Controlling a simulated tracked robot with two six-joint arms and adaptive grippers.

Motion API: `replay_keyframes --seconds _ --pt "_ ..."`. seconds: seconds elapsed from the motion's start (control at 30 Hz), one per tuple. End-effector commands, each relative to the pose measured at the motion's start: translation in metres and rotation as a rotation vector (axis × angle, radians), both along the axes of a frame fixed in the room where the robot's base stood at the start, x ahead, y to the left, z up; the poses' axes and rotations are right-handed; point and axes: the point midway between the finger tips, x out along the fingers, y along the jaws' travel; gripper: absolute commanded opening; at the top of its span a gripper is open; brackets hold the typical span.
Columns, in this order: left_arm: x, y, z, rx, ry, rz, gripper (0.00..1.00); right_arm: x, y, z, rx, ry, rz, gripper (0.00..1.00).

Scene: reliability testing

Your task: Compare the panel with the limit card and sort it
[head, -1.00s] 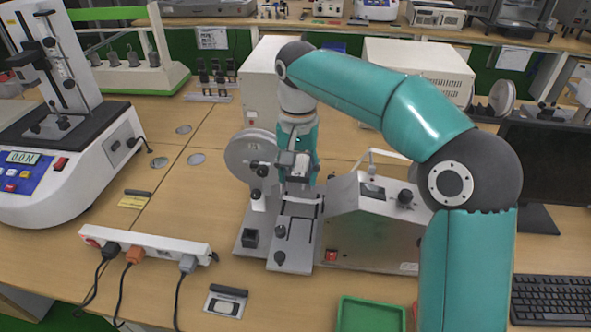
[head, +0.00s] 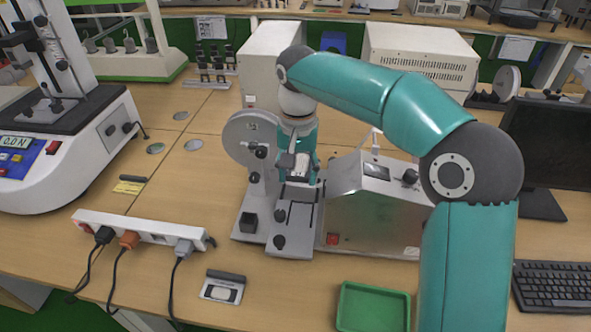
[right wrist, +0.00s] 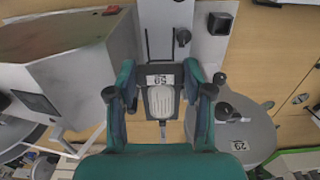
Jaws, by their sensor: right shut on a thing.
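My right gripper (head: 298,172) is shut on a small panel (head: 299,165), over the flat plate of the grey test rig (head: 290,246). In the right wrist view the panel (right wrist: 162,100) sits between the two fingers, with a pale oval face and a white number label at one end. I cannot tell whether it touches the rig. A white card (head: 222,291) with a dark bar along its back edge lies at the front of the table. A smaller yellow card (head: 129,187) with a dark bar lies farther back left. I cannot tell which is the limit card. My left gripper is out of view.
An empty green tray (head: 373,309) lies at the front, partly behind my right arm. A power strip (head: 140,228) with cables lies left of the rig. A metal box (head: 372,213) stands right of the rig, a force tester (head: 66,150) at the left.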

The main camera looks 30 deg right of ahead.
Motion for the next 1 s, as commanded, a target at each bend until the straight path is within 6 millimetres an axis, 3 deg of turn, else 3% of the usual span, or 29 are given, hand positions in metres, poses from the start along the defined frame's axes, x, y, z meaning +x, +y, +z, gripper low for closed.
replay_keyframes --seconds 1.0 --pt "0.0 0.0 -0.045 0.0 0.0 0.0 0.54 0.0 0.0 -0.064 0.0 0.0 0.0 0.22"
